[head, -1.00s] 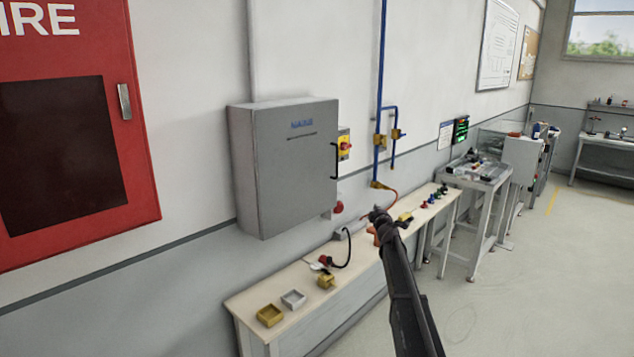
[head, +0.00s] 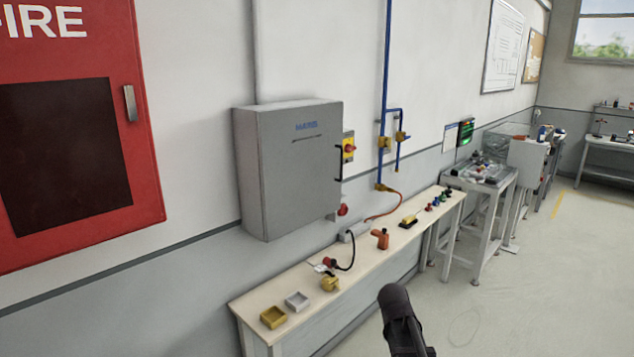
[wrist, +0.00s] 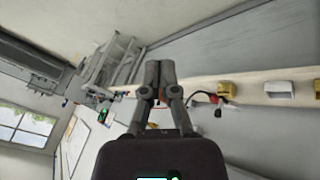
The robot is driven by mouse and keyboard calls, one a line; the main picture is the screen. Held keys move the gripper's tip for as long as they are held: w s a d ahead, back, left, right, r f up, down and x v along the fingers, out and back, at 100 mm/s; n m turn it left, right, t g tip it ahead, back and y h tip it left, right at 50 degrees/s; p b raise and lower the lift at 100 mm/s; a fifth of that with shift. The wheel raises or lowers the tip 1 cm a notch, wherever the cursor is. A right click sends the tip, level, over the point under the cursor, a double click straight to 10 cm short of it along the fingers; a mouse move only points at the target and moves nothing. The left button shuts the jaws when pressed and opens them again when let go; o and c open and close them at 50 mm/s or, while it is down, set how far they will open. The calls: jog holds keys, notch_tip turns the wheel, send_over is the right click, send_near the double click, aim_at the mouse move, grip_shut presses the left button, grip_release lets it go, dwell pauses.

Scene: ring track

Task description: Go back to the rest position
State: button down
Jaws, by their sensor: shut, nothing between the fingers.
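My gripper (wrist: 160,78) shows in the wrist view with its two grey fingers together and nothing between them. It is clear of the bench surface as far as I can see. In the head view a dark rounded part of my arm stands in front of the bench, at the lower middle; the gripper itself cannot be made out there. An orange tool (head: 380,238) stands on the long wooden bench (head: 350,292), apart from my arm.
A grey cabinet (head: 288,175) and red fire cabinet (head: 80,120) are on the wall. The floor (head: 530,300) at right is clear.

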jog(key=s+a+f+g+y, duration=0.1)
jog(key=s+a+g+y, duration=0.1)
jog(key=s, duration=0.6)
jog(key=s+a+f+g+y, duration=0.1)
jog(key=s+a+g, duration=0.1)
jog(key=s+a, duration=0.3)
jog(key=s, duration=0.4)
jog(key=shift+s+f+m+g+y, duration=0.25)
jog(key=shift+f+m+g+y, duration=0.05)
jog(key=shift+f+g+y, duration=0.1)
jog(key=shift+a, duration=0.1)
